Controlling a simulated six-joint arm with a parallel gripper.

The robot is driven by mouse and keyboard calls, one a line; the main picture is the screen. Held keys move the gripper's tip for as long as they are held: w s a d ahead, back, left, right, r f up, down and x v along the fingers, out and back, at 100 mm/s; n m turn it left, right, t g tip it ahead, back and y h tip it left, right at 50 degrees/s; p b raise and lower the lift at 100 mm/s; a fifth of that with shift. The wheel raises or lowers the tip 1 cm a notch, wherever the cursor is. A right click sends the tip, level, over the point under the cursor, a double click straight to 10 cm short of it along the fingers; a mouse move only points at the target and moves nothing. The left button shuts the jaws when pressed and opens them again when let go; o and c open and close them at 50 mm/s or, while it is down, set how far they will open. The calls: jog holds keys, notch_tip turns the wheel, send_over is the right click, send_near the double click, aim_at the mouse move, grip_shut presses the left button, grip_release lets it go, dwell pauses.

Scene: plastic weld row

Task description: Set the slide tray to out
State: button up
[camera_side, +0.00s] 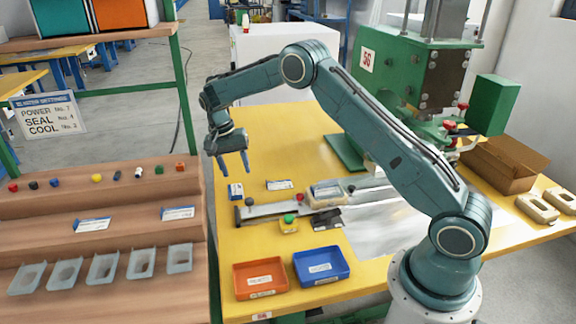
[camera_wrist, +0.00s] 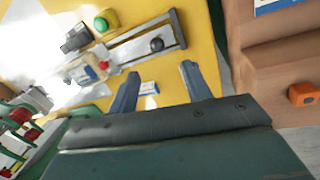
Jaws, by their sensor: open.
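The slide tray (camera_side: 326,194) is a pale tray on a metal rail (camera_side: 275,209) on the yellow table. In the side view it sits toward the rail's right part, near the green press. A dark ball knob (camera_side: 249,201) stands at the rail's left end, and a red knob (camera_side: 299,197) is beside the tray. In the wrist view the tray (camera_wrist: 84,71), red knob (camera_wrist: 103,65) and dark knob (camera_wrist: 156,44) also show. My gripper (camera_side: 235,169) is open and empty, above the table's left edge, apart from the rail. Its fingers (camera_wrist: 159,72) frame empty space in the wrist view.
A green button on a yellow box (camera_side: 289,222) stands in front of the rail. The green press (camera_side: 410,70) stands behind; wooden shelves (camera_side: 100,205) are left.

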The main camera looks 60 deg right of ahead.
jog(key=shift+w+a+r, duration=0.1)
jog(key=shift+w+r, duration=0.1)
jog(key=shift+r, duration=0.95)
jog(key=s+a+r+n+t, duration=0.2)
jog(key=s+r+n, duration=0.1)
jog(key=s+r, duration=0.6)
jog(key=s+a+r+n+t, duration=0.2)
jog(key=s+r, duration=0.5)
jog(key=r, duration=0.4)
jog(key=s+a+n+t, duration=0.1)
jog(key=s+a+n, duration=0.1)
jog(key=s, duration=0.9)
jog(key=s+a+f+n+t+y, duration=0.1)
jog(key=s+n, duration=0.3)
jog(key=s, duration=0.7)
jog(key=shift+a+t, duration=0.7)
jog(key=shift+a, duration=0.1)
jog(key=shift+f, duration=0.1)
